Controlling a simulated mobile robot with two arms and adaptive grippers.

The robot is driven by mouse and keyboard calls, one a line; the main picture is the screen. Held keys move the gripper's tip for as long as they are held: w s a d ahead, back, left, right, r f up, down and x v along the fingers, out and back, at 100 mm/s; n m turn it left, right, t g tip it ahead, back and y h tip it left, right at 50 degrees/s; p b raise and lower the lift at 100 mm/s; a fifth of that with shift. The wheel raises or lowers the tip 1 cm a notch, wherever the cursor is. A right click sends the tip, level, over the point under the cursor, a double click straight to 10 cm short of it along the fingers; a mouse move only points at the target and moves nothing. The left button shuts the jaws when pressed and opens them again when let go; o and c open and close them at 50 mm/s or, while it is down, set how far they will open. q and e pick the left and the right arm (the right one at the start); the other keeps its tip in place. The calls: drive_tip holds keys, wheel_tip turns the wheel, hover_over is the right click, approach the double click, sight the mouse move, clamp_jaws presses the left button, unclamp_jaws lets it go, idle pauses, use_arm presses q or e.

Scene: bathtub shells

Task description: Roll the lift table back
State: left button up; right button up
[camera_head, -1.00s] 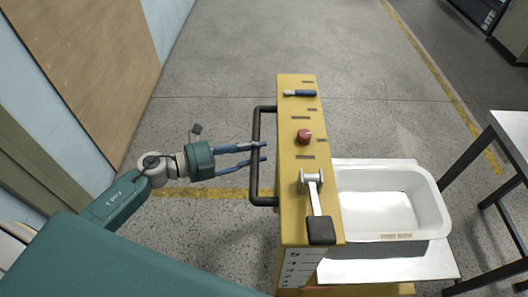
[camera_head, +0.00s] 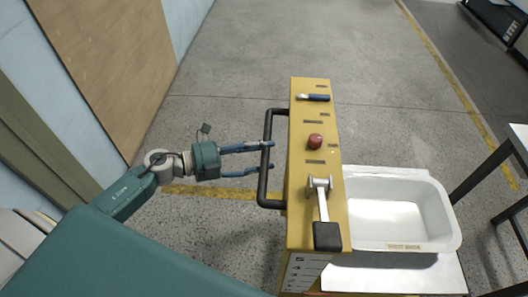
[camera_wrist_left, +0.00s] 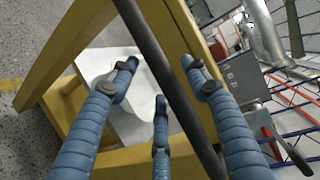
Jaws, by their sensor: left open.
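The yellow lift table (camera_head: 313,180) stands right of centre in the head view, with a black bar handle (camera_head: 265,170) on its left side. A white tub shell (camera_head: 395,210) sits on its platform to the right. My left gripper (camera_head: 268,157) is open, its blue fingers at the handle bar. In the left wrist view the dark bar (camera_wrist_left: 160,65) passes between the spread fingers of the gripper (camera_wrist_left: 162,85). Whether the fingers touch the bar is unclear. My right gripper is not in view.
A metal table (camera_head: 517,140) stands close on the right. A wall with a wooden panel (camera_head: 105,70) is on the left.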

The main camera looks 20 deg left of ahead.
use_arm(q)
drive_tip(key=v, duration=1.1)
drive_tip(key=shift+a, duration=0.15)
